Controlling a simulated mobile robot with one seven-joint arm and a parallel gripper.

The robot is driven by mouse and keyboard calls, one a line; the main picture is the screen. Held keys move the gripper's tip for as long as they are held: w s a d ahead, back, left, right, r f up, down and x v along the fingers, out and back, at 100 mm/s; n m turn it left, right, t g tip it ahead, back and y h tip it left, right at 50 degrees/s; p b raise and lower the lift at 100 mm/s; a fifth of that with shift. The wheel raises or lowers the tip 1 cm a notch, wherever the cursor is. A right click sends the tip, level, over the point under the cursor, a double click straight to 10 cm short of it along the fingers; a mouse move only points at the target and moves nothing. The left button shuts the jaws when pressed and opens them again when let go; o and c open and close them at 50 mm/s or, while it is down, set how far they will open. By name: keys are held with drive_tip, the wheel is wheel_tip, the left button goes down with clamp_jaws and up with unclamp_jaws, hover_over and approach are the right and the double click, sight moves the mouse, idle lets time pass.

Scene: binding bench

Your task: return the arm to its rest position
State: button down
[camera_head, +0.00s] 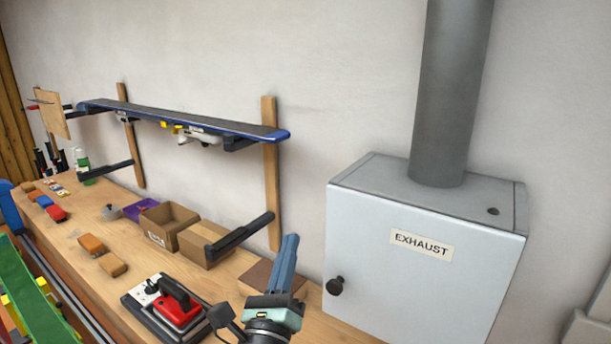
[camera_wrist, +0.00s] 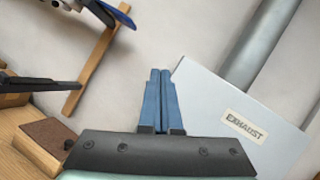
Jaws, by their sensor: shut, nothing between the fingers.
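My gripper (camera_head: 290,240) shows at the bottom middle of the head view, with its blue fingers pointing up. The fingers are together and nothing is between them. The wrist view shows the same two blue fingers (camera_wrist: 160,76) side by side, in front of the wall and left of the exhaust box. In the head view the gripper is in front of a brown flat block (camera_head: 262,275) at the bench's back edge, partly covering it. Most of my arm is out of view below.
A grey exhaust box (camera_head: 400,285) with a pipe stands close on the right. A red-topped device (camera_head: 178,305) lies on the wooden bench (camera_head: 150,260) to the left, with cardboard boxes (camera_head: 168,222) behind. A ski-like board (camera_head: 190,122) rests on wall brackets (camera_head: 240,233).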

drive_tip(key=s+a+r+n+t+y, duration=0.2)
drive_tip(key=s+r+n+y, duration=0.3)
drive_tip(key=r+n, duration=0.6)
drive_tip(key=s+a+r+n+t+y, duration=0.15)
drive_tip(key=s+r+n+y, duration=0.25)
drive_tip(key=r+n, duration=0.75)
drive_tip(key=s+d+r+n+t+h, duration=0.1)
drive_tip(key=s+d+r+n+h, duration=0.3)
drive_tip(key=s+r+n, duration=0.6)
drive_tip(key=shift+s+d+r+t, duration=0.35)
drive_tip(key=shift+s+d+r, duration=0.15)
drive_tip(key=shift+s+d, duration=0.55)
